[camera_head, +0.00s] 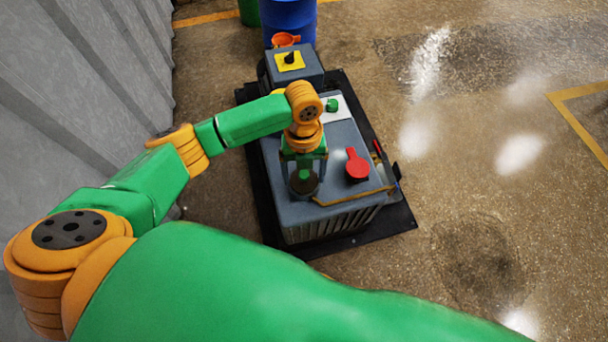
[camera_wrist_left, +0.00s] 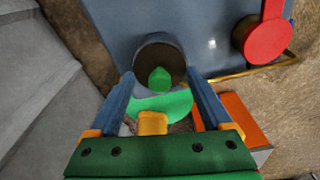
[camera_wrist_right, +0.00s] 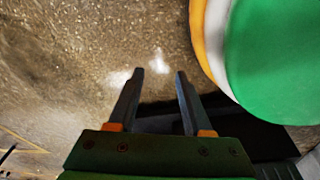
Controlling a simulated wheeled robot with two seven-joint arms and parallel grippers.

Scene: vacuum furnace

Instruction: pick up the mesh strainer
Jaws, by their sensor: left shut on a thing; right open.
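The mesh strainer appears to be the dark round bowl (camera_wrist_left: 145,57) between the fingertips in the left wrist view; its mesh is too small to make out. My left gripper (camera_wrist_left: 159,76) is shut on it, with a finger at each side of the rim. In the head view the dark round shape (camera_head: 304,183) shows at the end of my left arm, over the near left part of the grey cabinet's top (camera_head: 327,203). I cannot tell whether it touches the top. My right gripper (camera_wrist_right: 159,74) is open and empty above the floor, and is not seen in the head view.
A red round-headed thing with a handle (camera_head: 357,167) lies right of the left gripper. A green knob (camera_head: 332,105) and a grey box with a black knob (camera_head: 292,65) are farther back. A blue drum (camera_head: 289,17) stands behind. A grey wall is left; the right floor is clear.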

